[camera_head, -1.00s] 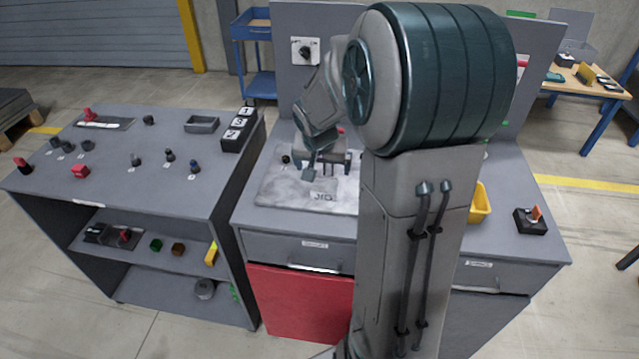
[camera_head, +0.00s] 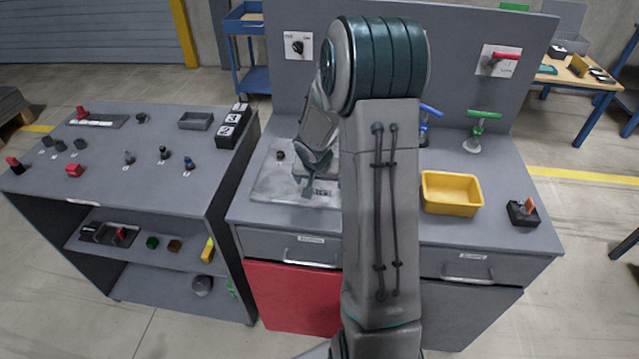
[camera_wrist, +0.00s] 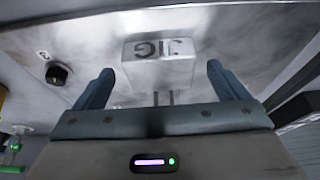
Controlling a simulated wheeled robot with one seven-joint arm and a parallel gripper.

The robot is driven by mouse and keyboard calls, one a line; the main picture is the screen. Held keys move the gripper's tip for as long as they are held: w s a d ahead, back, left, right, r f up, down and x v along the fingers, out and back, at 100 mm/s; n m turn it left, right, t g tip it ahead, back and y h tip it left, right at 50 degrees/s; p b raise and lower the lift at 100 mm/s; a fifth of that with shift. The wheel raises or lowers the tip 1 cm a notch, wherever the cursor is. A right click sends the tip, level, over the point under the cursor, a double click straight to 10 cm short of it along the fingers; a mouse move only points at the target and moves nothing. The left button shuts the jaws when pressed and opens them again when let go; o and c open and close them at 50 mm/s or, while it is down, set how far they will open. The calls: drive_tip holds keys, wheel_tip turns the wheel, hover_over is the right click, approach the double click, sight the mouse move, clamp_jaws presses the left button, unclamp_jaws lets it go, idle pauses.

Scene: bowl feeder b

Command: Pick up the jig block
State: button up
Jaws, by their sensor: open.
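The jig block (camera_wrist: 160,72) is a pale grey block with "JIG" lettering, lying on a light metallic plate (camera_wrist: 245,28). In the wrist view it sits between the two spread fingers of my gripper (camera_wrist: 159,68), with a gap on each side. My gripper is open and empty. In the head view my gripper (camera_head: 308,192) is low over the plate (camera_head: 268,185) on the bench.
A dark knob (camera_wrist: 57,73) stands on the plate, left of the block in the wrist view. On the bench, a yellow bin (camera_head: 452,207) and a black switch box (camera_head: 522,215) stand to the right. A back panel (camera_head: 462,70) rises behind.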

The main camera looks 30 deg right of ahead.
drive_tip(key=shift+x, duration=0.85)
drive_tip(key=c, duration=1.3)
